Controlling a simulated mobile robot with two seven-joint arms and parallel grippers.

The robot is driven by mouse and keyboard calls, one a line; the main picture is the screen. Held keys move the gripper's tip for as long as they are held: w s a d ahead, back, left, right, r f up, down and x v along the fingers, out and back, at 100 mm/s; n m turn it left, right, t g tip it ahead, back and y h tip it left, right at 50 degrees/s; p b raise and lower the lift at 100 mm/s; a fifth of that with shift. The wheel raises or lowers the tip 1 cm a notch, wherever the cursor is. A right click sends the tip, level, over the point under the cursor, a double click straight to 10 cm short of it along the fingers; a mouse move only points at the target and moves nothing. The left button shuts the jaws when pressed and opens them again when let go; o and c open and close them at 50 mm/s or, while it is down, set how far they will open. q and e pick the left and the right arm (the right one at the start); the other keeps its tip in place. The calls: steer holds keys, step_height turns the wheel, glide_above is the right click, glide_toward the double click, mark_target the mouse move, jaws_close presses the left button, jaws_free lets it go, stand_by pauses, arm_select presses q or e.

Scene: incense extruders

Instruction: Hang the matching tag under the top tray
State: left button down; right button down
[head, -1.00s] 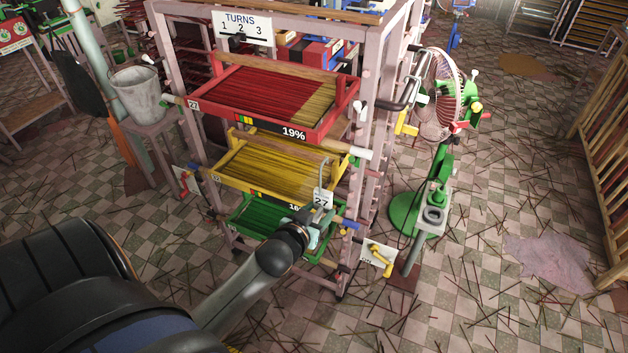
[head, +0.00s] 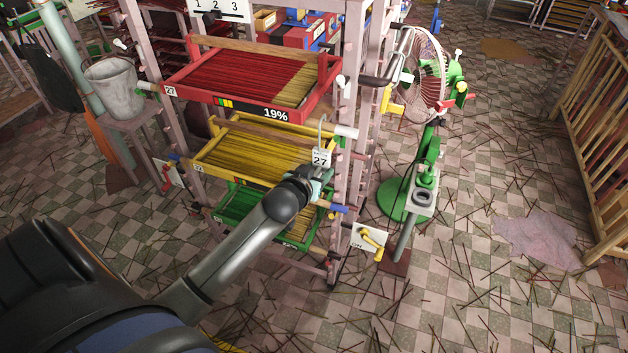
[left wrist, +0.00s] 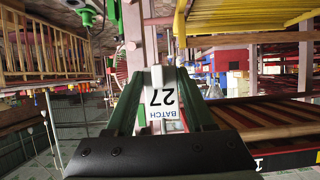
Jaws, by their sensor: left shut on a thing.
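My left gripper (head: 319,174) is shut on a white tag (head: 320,158) marked 27, with a grey hook (head: 322,132) rising above it. The tag reads "BATCH 27" upside down between the fingers in the left wrist view (left wrist: 163,98). The top tray (head: 240,108) is red, holds red and tan sticks, and carries a 27 label (head: 171,91) at its left corner and "19%" on its front. The tag is in front of the right end of the yellow tray (head: 222,178), below the red tray's right corner. My right gripper is out of view.
A green tray (head: 240,222) sits lowest in the pinkish rack. A pale rod end (head: 346,132) sticks out close right of the hook. A fan (head: 424,75) and a green stand (head: 405,200) are at right. A grey bucket (head: 113,90) stands at left.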

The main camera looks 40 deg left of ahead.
arm_select(q)
steer(key=shift+w+a+f+b, duration=0.15)
steer(key=shift+w+b, duration=0.2)
steer(key=shift+w, duration=0.2)
steer(key=shift+w+a+r+b, duration=0.1)
steer(key=shift+w+b, duration=0.2)
steer(key=shift+w, duration=0.25)
steer(key=shift+w+f, duration=0.15)
steer(key=shift+f, duration=0.05)
steer(key=shift+f+b, duration=0.6)
steer(key=shift+f, duration=0.35)
steer(key=c, duration=0.7)
jaws_free()
steer(key=o, duration=0.7)
